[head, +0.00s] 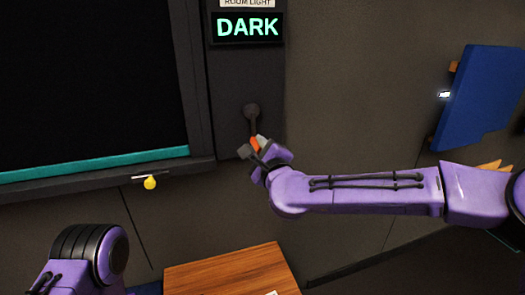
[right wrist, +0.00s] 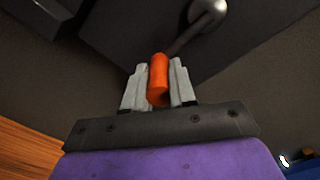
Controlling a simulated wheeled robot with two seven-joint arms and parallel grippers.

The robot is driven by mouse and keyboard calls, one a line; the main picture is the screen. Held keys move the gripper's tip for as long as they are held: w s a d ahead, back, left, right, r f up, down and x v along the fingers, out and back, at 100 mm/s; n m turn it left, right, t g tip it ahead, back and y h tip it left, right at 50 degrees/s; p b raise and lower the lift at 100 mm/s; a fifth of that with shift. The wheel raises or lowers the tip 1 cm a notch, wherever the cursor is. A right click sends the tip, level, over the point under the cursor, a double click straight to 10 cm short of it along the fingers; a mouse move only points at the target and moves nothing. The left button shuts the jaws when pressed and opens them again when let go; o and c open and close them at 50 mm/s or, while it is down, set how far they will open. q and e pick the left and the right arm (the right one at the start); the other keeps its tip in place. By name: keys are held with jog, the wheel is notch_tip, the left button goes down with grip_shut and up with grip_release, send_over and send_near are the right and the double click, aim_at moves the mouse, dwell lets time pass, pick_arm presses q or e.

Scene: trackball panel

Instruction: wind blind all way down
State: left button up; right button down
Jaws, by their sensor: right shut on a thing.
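The blind (head: 90,85) is a dark sheet that fills the visible part of the window frame at the left of the head view. Its teal bottom bar (head: 95,163) lies just above the sill, slightly slanted in the picture. The crank (head: 251,112) is on the dark panel right of the window, and its arm points down. My right gripper (head: 259,147) is shut on the orange crank handle (head: 254,143). In the right wrist view, the orange handle (right wrist: 159,78) sits between both fingers, below the grey crank hub (right wrist: 207,14). My left gripper is out of view.
A sign (head: 247,27) above the crank reads "DARK" under a "ROOM LIGHT" label. A yellow knob (head: 150,183) hangs below the sill. A wooden surface (head: 230,272) is at the bottom, and a blue panel (head: 480,95) is on the wall at right.

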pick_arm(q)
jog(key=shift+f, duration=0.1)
pick_arm(e)
jog(key=shift+f, duration=0.1)
jog(key=c, duration=0.9)
grip_release()
jog(key=shift+a, duration=0.1)
pick_arm(q)
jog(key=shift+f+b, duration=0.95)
jog(key=shift+b, duration=0.05)
pick_arm(e)
jog(key=v, duration=1)
jog(key=shift+s, duration=0.25)
